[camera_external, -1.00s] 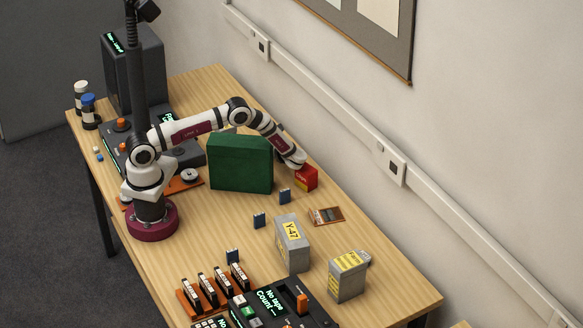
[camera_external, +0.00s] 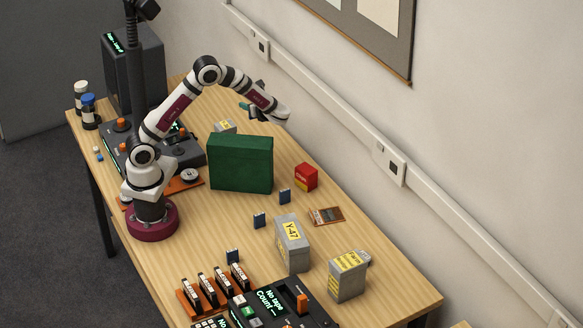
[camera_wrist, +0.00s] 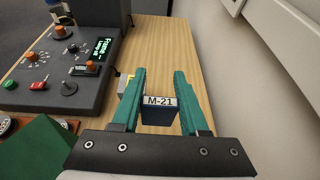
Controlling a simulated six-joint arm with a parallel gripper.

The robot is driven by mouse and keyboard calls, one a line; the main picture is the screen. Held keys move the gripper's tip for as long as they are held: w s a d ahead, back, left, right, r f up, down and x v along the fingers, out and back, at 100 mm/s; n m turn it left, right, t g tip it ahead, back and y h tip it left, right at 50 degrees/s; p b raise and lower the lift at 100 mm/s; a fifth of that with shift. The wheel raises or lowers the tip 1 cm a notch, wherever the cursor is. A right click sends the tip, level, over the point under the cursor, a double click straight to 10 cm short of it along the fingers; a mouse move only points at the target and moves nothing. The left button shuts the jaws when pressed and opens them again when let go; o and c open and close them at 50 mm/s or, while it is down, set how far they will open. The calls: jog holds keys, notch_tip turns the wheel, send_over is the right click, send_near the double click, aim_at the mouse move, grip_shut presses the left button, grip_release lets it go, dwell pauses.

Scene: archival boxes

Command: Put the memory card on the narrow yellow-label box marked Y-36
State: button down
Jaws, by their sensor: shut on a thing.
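My gripper (camera_wrist: 160,92) is shut on a dark blue memory card (camera_wrist: 159,114) with a white label reading M-21, seen between its green fingers in the wrist view. In the external view, my gripper (camera_external: 246,108) is raised above the table behind the green box, and the card cannot be made out. A grey box with a yellow label (camera_external: 225,126) stands mostly hidden behind the green box; its marking is too small to read. A grey and yellow corner (camera_wrist: 123,83) shows beside the left finger in the wrist view. No marking Y-36 is readable.
A large green box (camera_external: 240,164) stands mid-table. A red box (camera_external: 306,178), several small blue cards (camera_external: 259,220), a brown tray (camera_external: 326,216), a grey box marked Y-47 (camera_external: 291,252) and another yellow-labelled grey box (camera_external: 346,280) stand to its right and front. The table's far right strip is clear.

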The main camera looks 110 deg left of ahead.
jog(key=s+d+r, duration=0.3)
send_over(227, 126)
jog(key=s+a, duration=0.3)
jog(key=f, duration=0.6)
jog(key=shift+d+f, duration=0.25)
jog(key=shift+f, duration=0.15)
notch_tip(227, 126, down, 4)
jog(key=shift+r, duration=0.1)
jog(key=shift+c, duration=2.1)
grip_release()
